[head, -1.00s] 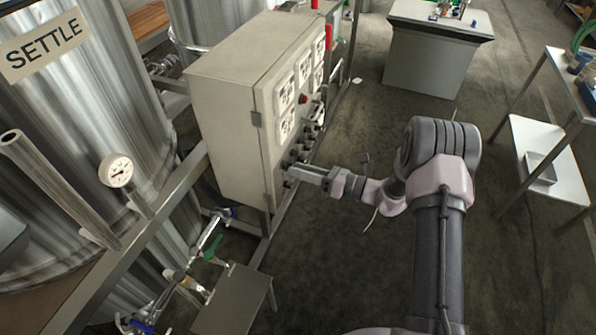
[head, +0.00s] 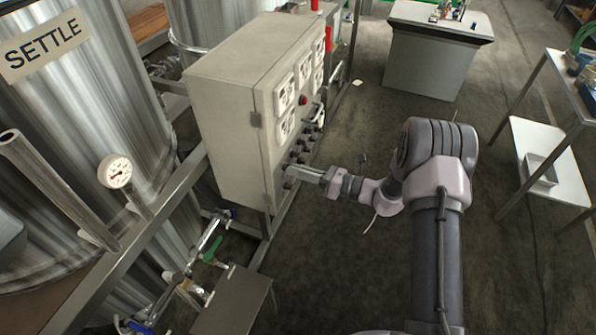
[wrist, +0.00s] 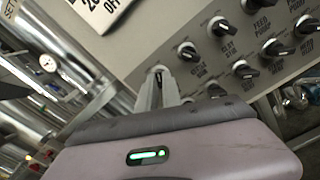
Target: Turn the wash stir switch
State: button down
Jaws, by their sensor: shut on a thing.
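The grey control cabinet (head: 235,110) stands left of my arm, with a front panel of black switch knobs. In the wrist view the panel (wrist: 150,45) is seen close and tilted, with several black knobs under small labels. My gripper (head: 290,174) reaches the lower part of the panel. In the wrist view its fingers (wrist: 158,82) are closed around a switch knob at the end of the row, which they mostly hide. The label of this knob is not readable. A neighbouring knob (wrist: 188,51) sits just to the upper right, apart from the fingers.
A red button (head: 303,100) and white meters (head: 284,95) are higher on the panel. The steel SETTLE tank (head: 90,120) is at left. A small metal stand (head: 235,300) is below the cabinet. Open floor (head: 330,270) lies beneath my arm.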

jog(key=shift+f+n+b, duration=0.1)
jog(key=shift+n+b, duration=4.55)
jog(key=shift+n, duration=1.05)
jog(key=c, duration=1.5)
grip_release()
jog(key=shift+d, duration=0.15)
